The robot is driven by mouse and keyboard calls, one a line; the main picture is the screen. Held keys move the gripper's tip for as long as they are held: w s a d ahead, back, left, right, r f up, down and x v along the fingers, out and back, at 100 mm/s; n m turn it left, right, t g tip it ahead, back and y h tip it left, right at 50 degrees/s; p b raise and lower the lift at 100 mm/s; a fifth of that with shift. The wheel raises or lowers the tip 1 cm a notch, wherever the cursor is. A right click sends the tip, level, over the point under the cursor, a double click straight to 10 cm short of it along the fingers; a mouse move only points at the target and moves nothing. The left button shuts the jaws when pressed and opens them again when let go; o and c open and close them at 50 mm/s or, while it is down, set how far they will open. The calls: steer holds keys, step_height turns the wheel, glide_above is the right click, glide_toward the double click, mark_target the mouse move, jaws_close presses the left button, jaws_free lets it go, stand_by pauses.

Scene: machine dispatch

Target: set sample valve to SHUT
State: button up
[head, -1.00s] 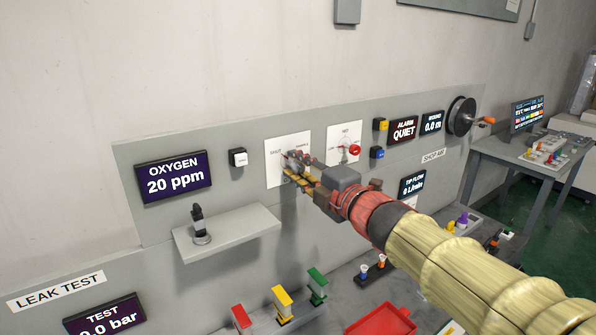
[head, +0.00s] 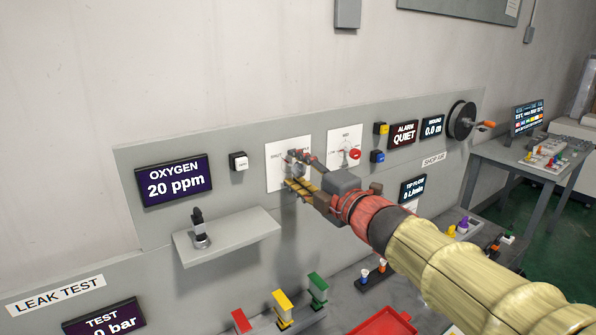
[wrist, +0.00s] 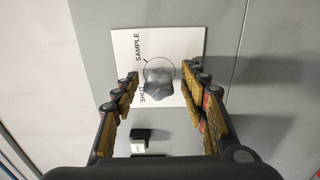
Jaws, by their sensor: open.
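The sample valve is a grey knob (wrist: 160,80) on a white plate (wrist: 184,45) marked SAMPLE and SHUT in the wrist view. My gripper (wrist: 163,82) is open, with one finger on each side of the knob in that view. I cannot tell whether either finger touches the knob. In the head view my gripper (head: 292,170) is in front of the white plate (head: 276,178) and hides most of the knob. Which mark the knob points to is not clear.
A second white plate with a red knob (head: 355,153) is just right of my gripper. The oxygen display (head: 174,180), a white button (head: 239,161) and a grey shelf (head: 227,232) are to the left. Colored handles (head: 283,303) stand below.

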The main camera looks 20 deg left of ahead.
steer(key=v, duration=1.2)
